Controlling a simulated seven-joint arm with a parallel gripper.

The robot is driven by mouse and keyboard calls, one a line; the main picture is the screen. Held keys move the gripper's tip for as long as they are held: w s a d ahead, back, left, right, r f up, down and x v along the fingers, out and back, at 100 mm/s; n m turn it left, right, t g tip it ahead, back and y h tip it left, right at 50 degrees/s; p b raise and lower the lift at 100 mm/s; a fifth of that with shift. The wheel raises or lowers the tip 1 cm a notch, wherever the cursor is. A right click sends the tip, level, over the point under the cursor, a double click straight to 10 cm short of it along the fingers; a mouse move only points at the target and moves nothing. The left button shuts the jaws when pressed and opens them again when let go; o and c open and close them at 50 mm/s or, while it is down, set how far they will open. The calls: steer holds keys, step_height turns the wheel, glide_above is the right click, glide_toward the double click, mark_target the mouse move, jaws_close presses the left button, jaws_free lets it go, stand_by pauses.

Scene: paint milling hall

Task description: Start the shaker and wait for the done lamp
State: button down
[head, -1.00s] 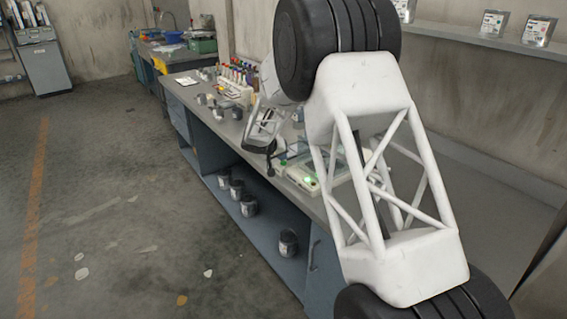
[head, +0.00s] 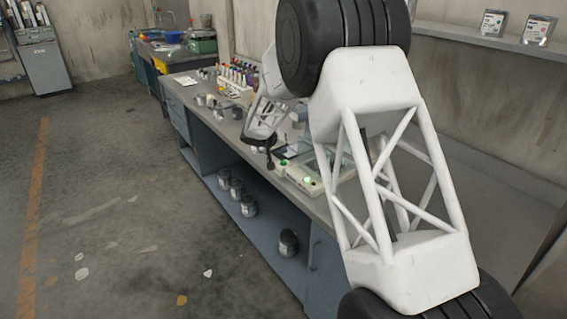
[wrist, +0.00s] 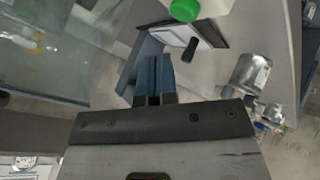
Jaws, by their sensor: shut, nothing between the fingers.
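The shaker (head: 299,178) stands on the bench near its front edge, with a pale base and a clear cover, partly hidden behind my arm. A small green lamp (head: 307,180) is lit on its front; I cannot read any label. My gripper (head: 270,164) is just left of the shaker in the head view, pointing down above the bench. In the wrist view my gripper (wrist: 153,82) is shut and empty. A bright green round button (wrist: 185,9) on a pale housing shows beyond the fingertips, apart from them. The clear panel (wrist: 75,55) is at the left.
A metal can (wrist: 248,73) stands right of my fingers in the wrist view. Bottles (head: 240,72) and small cans (head: 212,101) stand farther along the bench (head: 205,124). Dark cans sit on the lower shelf (head: 262,228).

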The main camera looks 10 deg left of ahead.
mark_target(283, 162)
steer(key=shift+r, duration=1.55)
steer(key=shift+s+d+r, duration=0.15)
steer(key=shift+d+r, duration=0.15)
steer(key=shift+r, duration=0.05)
steer(key=s+d+r+m+g+y, duration=0.1)
steer(key=s+d+r+m+g, duration=0.1)
steer(key=s+d+r, duration=2.15)
steer(key=s+d+r+y, duration=0.1)
steer(key=s+d, duration=0.3)
steer(key=s, duration=0.6)
steer(key=s+d+r+y, duration=0.15)
steer(key=s+d, duration=0.25)
steer(key=s, duration=0.6)
steer(key=s+d+f+y, duration=0.1)
steer(key=s, duration=0.9)
steer(key=s+d+f+y, duration=0.1)
steer(key=s+d+f, duration=0.1)
steer(key=s, duration=0.8)
step_height(283, 162, down, 9)
steer(key=g, duration=0.3)
steer(key=shift+w+d+f+m, duration=0.15)
steer(key=shift+w+m, duration=0.15)
steer(key=shift+w, duration=0.1)
